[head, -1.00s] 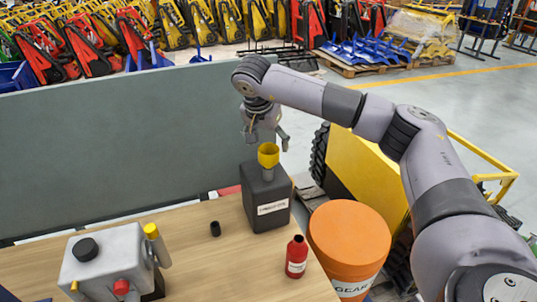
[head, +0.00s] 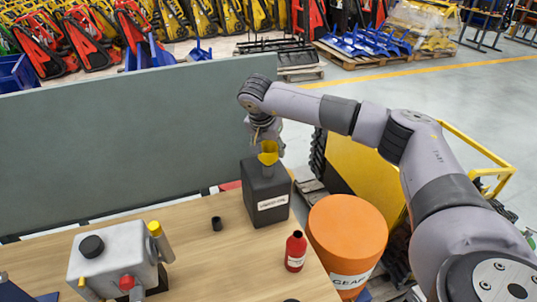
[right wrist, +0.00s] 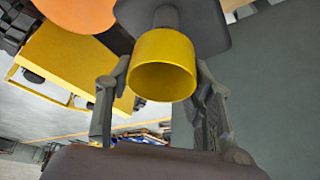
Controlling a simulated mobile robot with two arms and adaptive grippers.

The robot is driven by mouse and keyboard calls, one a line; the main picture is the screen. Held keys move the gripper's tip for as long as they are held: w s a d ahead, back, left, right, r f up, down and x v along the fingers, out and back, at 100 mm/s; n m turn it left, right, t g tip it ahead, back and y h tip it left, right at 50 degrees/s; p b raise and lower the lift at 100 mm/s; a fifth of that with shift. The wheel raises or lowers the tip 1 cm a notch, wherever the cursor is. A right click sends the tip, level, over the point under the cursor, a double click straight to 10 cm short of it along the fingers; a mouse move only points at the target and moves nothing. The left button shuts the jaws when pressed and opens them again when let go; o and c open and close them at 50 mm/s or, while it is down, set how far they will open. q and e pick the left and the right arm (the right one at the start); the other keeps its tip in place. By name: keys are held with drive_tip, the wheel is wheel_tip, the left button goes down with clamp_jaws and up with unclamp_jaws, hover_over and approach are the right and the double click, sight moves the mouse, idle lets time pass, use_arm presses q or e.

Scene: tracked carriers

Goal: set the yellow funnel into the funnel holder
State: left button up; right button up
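The yellow funnel (head: 268,154) stands upright on top of the black canister (head: 255,207), its narrow end at the canister's neck. My right gripper (head: 266,136) is pointed down just above the funnel. In the right wrist view the funnel (right wrist: 163,65) shows between the two fingers of the gripper (right wrist: 163,68), with small gaps beside its rim, so the gripper looks open. A small dark upright cup (head: 216,223) stands on the table left of the canister. I cannot tell whether it is the funnel holder. My left gripper is not in view.
A grey tank (head: 112,262) with a yellow-capped tube stands at the table's left front. A red bottle (head: 295,252) stands right of centre, beside an orange drum (head: 347,228). A grey panel (head: 120,150) rises behind the table (head: 205,270). The table's middle is mostly clear.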

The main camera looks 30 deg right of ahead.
drive_tip(key=c, duration=0.6)
drive_tip(key=shift+r, duration=0.1)
